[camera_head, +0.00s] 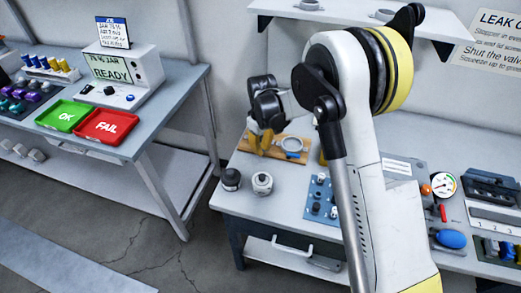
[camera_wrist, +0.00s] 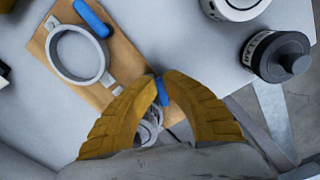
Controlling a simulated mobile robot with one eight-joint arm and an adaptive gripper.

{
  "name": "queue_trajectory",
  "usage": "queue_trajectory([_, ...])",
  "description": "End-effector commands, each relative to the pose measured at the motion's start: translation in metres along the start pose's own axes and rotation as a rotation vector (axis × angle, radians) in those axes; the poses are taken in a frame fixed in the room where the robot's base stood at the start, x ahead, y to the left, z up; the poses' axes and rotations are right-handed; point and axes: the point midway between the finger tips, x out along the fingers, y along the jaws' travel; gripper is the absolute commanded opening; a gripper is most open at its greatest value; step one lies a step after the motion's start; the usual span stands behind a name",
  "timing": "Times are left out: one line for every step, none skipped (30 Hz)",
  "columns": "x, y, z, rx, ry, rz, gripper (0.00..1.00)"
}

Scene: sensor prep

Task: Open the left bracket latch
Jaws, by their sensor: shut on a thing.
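A wooden board (camera_head: 243,145) lies on the right-hand bench and carries the brackets. A grey ring bracket (camera_head: 291,145) with a blue latch lever is at its right part; in the wrist view this ring (camera_wrist: 54,66) and its blue lever (camera_wrist: 92,18) are in full view, at upper left. My gripper (camera_head: 262,143) is over the board's left part, its yellow fingers pointing down. In the wrist view my gripper (camera_wrist: 161,86) is shut on the blue left latch lever (camera_wrist: 161,92). The left bracket (camera_wrist: 150,128) below is mostly hidden by the fingers.
A dark jar (camera_head: 231,179) and a white jar (camera_head: 262,184) stand in front of the board, near the bench edge. A blue panel (camera_head: 318,197) with small fittings is to their right. A shelf (camera_head: 350,15) is above. Bare bench lies between the board and jars.

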Motion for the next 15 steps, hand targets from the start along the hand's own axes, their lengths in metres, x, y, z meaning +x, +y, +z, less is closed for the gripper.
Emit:
queue_trajectory([0.0010, 0.0001, 0.0004, -0.016, -0.001, -0.001, 0.00])
queue_trajectory([0.0010, 0.0003, 0.0004, -0.026, -0.001, -0.001, 0.00])
queue_trajectory([0.0010, 0.0007, 0.0004, -0.037, -0.001, -0.001, 0.00])
queue_trajectory([0.0010, 0.0009, 0.0004, -0.045, -0.001, -0.001, 0.00])
queue_trajectory([0.0010, 0.0011, 0.0004, -0.052, -0.001, -0.001, 0.00])
queue_trajectory([0.0010, 0.0013, 0.0003, -0.058, -0.001, -0.001, 0.00])
queue_trajectory([0.0010, 0.0014, 0.0003, -0.062, -0.001, -0.001, 0.00])
queue_trajectory([0.0010, 0.0015, 0.0003, -0.066, -0.001, -0.001, 0.00])
queue_trajectory([0.0010, 0.0016, 0.0003, -0.070, -0.001, -0.001, 0.00])
queue_trajectory([0.0010, 0.0016, 0.0003, -0.072, -0.001, -0.001, 0.00])
queue_trajectory([0.0010, 0.0017, 0.0003, -0.074, -0.001, -0.001, 0.00])
queue_trajectory([0.0010, 0.0017, 0.0003, -0.075, -0.001, -0.001, 0.00])
queue_trajectory([0.0010, 0.0017, 0.0003, -0.076, -0.001, -0.001, 0.00])
queue_trajectory([0.0010, 0.0017, 0.0003, -0.076, -0.001, -0.001, 0.00])
queue_trajectory([0.0010, 0.0017, 0.0003, -0.076, -0.001, -0.001, 0.00])
